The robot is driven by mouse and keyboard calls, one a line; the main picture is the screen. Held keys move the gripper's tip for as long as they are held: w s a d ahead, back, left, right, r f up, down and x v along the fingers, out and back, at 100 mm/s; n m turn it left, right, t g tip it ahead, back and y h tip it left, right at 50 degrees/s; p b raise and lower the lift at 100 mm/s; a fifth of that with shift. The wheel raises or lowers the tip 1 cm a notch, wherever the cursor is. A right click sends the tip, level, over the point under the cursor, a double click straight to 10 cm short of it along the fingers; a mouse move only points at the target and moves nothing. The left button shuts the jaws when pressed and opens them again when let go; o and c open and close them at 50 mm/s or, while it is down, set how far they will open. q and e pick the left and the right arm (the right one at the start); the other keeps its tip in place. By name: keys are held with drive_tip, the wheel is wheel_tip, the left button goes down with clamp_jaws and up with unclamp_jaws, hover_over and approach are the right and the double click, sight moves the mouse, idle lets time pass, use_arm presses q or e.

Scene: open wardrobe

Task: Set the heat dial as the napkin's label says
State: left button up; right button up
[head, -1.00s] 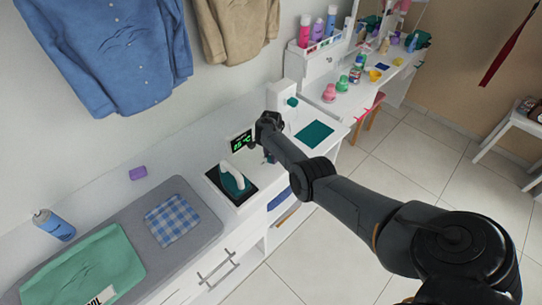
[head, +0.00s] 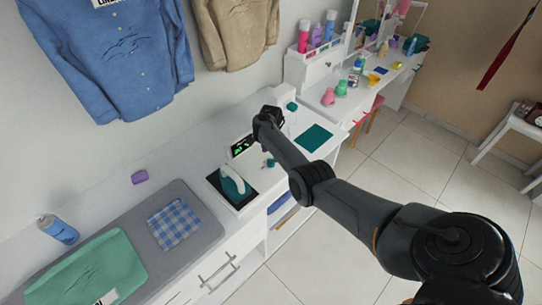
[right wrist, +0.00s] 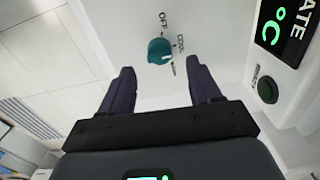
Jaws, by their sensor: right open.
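The teal heat dial (right wrist: 159,51) shows in the right wrist view on a white surface, with small sideways lettering around it; OFF and COOL are legible. My open right gripper (right wrist: 162,72) has its fingertips to either side of the dial in that view, apart from it and empty. In the head view my right gripper (head: 267,118) is over the back of the counter. A blue-checked cloth, apparently the napkin (head: 174,223), lies on a grey pad; no label can be read on it. A green cloth (head: 88,272) with a white, partly cut-off label lies beside it.
A lit display (head: 241,147) stands left of my right gripper, behind a white-handled iron (head: 232,181) on a dark plate. A teal square (head: 314,137) lies to the right. A spray can (head: 58,229) and purple block (head: 139,177) stand at the left.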

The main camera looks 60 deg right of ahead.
sight(271, 160)
wheel_tip(271, 160, up, 4)
drive_tip(key=shift+r+p, duration=0.1)
drive_tip(key=shift+p, duration=0.4)
drive_tip(key=shift+r, duration=0.65)
